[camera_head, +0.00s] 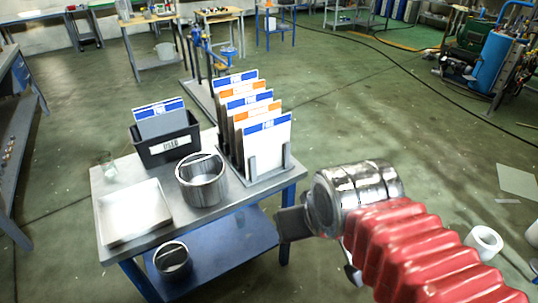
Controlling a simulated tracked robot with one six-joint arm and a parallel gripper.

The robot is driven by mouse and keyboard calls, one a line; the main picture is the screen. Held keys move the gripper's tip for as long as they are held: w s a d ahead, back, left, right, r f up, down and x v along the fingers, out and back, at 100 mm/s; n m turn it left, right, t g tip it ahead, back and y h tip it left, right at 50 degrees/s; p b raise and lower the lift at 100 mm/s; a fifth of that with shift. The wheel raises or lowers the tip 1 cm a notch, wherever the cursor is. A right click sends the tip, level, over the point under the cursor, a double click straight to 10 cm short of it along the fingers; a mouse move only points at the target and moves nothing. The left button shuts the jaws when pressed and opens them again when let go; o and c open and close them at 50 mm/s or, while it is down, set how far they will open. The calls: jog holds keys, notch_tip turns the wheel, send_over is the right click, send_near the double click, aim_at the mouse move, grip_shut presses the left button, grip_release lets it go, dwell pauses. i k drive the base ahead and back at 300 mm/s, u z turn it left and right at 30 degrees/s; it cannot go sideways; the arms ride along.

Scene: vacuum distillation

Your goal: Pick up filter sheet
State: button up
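Several filter sheets (268,148) stand upright in a row in a grey rack at the right end of the table; they are white with blue or orange top bands. Another sheet with a blue band (160,117) stands in a black bin (165,146) at the back left of the table. My gripper (292,226) is at the lower right of the rack, beside the table's right edge and apart from the sheets. Only a dark grey finger part shows clearly; the rest is hidden behind my wrist, so its opening cannot be told.
The grey table (229,204) also holds a metal pot (203,183), a pale shallow tray (133,212) and a clear glass (109,170). Another pot (173,261) stands on the blue lower shelf (232,247). A white roll (484,242) lies on the floor at right. Open floor surrounds the table.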

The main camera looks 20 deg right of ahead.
aim_at(267, 140)
jog(key=k, duration=0.3)
jog(key=z, duration=1.5)
jog(key=i, duration=1)
jog(key=u, duration=1.1)
